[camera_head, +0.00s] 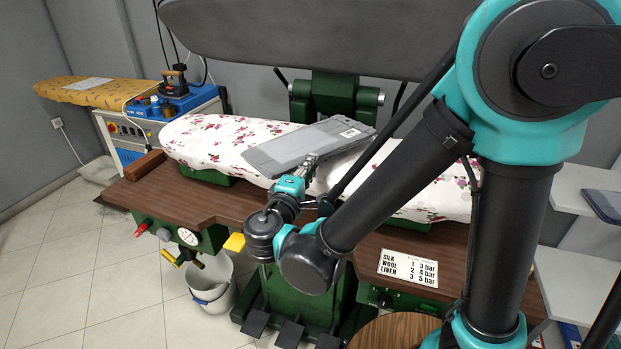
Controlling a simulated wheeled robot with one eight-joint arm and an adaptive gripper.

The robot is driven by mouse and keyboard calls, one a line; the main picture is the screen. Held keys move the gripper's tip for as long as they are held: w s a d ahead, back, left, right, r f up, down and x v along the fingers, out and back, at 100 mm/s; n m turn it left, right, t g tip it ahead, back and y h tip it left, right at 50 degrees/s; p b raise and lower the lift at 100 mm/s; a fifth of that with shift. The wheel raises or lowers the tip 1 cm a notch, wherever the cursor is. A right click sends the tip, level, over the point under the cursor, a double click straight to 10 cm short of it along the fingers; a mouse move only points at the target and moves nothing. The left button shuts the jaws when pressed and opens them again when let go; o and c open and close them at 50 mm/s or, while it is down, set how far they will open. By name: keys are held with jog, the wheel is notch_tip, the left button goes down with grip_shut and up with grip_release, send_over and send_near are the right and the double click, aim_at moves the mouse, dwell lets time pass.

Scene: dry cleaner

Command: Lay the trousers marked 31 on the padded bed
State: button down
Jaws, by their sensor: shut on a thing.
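The grey folded trousers (285,150) are over the middle of the padded bed, lying nearly flat. A small white tag shows on their right part; I cannot read its number. My gripper (310,162) is shut on the near edge of the trousers. The padded bed (215,135) has a white cover with pink and red flowers and runs from left to right behind my arm. I cannot tell whether the trousers touch the bed or hang just above it. My arm hides part of the bed's right half.
The dark press head (300,40) is raised above the bed. A brown table (170,190) with a gauge (188,236) and levers surrounds the bed. A settings sign (408,268) lies at its front right. A bucket (213,290), an ironing station (165,115) and white shelves (570,190) stand around.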

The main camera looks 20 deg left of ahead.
jog(key=shift+f, duration=1.75)
jog(key=c, duration=1.4)
grip_release()
jog(key=shift+c, duration=0.2)
jog(key=shift+s, duration=0.15)
